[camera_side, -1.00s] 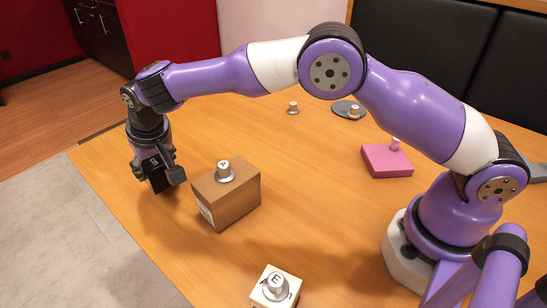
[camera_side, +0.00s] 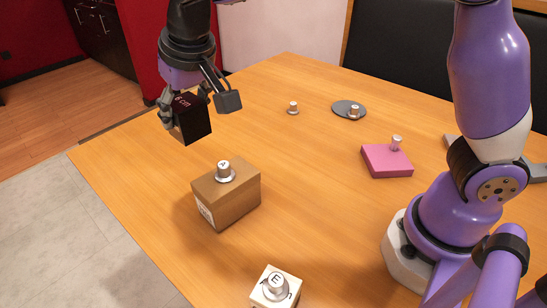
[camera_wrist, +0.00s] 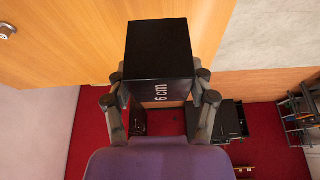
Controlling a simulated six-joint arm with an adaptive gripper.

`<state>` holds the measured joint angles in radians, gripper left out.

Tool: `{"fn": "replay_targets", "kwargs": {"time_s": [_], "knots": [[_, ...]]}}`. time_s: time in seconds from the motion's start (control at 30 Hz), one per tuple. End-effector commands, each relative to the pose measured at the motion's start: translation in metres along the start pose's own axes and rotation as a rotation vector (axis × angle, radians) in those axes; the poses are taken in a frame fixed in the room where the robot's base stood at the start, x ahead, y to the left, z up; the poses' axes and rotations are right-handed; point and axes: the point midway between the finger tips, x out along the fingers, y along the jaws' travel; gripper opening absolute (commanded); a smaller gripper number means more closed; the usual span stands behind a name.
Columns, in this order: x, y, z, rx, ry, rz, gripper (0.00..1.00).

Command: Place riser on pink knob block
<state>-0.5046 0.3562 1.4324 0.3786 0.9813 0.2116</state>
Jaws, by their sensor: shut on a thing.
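The riser is a black block (camera_side: 190,118) with small print on it. My gripper (camera_side: 198,100) is shut on it and holds it in the air above the table's far left part. In the wrist view the riser (camera_wrist: 160,55) sits between the two fingers (camera_wrist: 160,100), and its side reads "6 cm". The pink knob block (camera_side: 387,161) is a flat pink slab with a small knob (camera_side: 396,143) on top. It lies on the table at the right, near my base and well apart from the riser.
A brown box (camera_side: 228,197) with a knob on top stands below the gripper in the side view. A white block (camera_side: 275,288) with a knob is at the front. A small knob (camera_side: 293,108) and a grey disc (camera_side: 344,106) with a knob lie at the back. The table's middle is clear.

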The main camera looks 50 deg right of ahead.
Motion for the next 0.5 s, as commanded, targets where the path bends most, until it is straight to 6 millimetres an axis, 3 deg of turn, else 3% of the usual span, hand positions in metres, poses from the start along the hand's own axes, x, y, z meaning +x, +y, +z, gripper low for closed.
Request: {"fn": "replay_targets", "kwargs": {"time_s": [0.03, 0.1, 0.33, 0.5], "knots": [[-0.010, 0.027, -0.002, 0.006, 0.006, -0.001, 0.04], [-0.021, 0.055, 0.000, -0.005, 0.006, -0.005, 0.04], [-0.045, 0.128, 0.027, 0.041, 0.006, 0.016, 0.04], [-0.042, 0.169, 0.058, 0.364, 0.003, 0.152, 0.04]]}}
